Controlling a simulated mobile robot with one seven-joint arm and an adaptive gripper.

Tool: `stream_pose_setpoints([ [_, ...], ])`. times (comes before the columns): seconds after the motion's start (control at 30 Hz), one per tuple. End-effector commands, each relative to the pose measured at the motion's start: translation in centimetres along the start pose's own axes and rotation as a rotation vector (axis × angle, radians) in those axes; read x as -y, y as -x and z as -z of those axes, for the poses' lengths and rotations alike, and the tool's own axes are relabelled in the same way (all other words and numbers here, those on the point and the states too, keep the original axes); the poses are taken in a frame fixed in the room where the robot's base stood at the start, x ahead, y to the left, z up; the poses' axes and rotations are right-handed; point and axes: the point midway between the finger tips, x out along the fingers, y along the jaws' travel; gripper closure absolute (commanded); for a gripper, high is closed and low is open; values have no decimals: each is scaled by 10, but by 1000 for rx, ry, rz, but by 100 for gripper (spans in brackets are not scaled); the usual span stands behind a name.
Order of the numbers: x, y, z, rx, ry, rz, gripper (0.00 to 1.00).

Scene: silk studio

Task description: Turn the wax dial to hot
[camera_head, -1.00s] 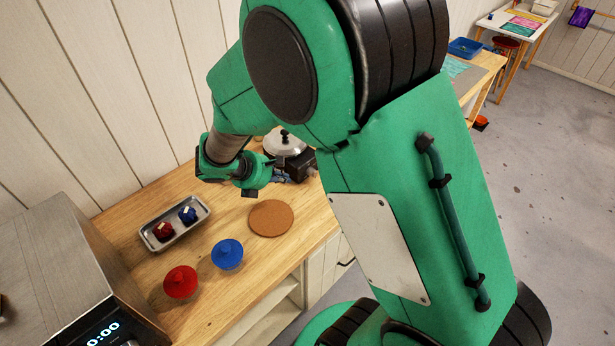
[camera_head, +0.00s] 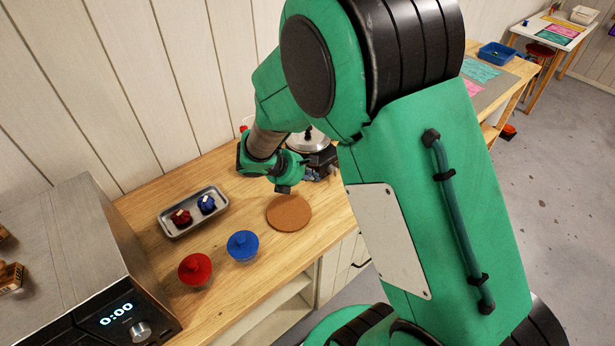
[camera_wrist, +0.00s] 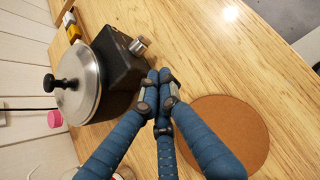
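The wax pot (camera_wrist: 92,76) is a dark heater body with a shiny lid and black lid knob. Its metal wax dial (camera_wrist: 138,46) sticks out from the side of the black box in the wrist view; its setting is not readable. In the head view the pot's lid (camera_head: 311,141) shows behind my arm, and I cannot make out the dial there. My gripper (camera_wrist: 159,80) has blue wrapped fingers with tips together, empty, just beside the black box and short of the dial. In the head view my gripper (camera_head: 312,175) is low beside the pot, partly hidden.
A round cork mat (camera_head: 289,213) lies right beside my gripper. A blue-lidded jar (camera_head: 243,245), a red-lidded jar (camera_head: 195,269) and a metal tray (camera_head: 174,228) with dye pieces stand on the wooden bench. A steel oven (camera_head: 60,262) is at left. Bench beyond the dial looks clear.

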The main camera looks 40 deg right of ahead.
Motion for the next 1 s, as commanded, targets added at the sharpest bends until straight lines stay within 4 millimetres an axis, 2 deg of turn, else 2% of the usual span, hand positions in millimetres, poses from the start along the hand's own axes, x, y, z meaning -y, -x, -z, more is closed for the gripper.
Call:
stream_pose_setpoints([
  [0.03,1,-11,1,0,-2,3,100],
  [0.27,1,-49,1,-1,-1,2,100],
  [0.4,0,-57,-13,0,-5,1,100],
  [0.6,0,-68,-24,-1,-3,0,100],
  [1.0,0,-71,-28,-1,-1,-1,100],
])
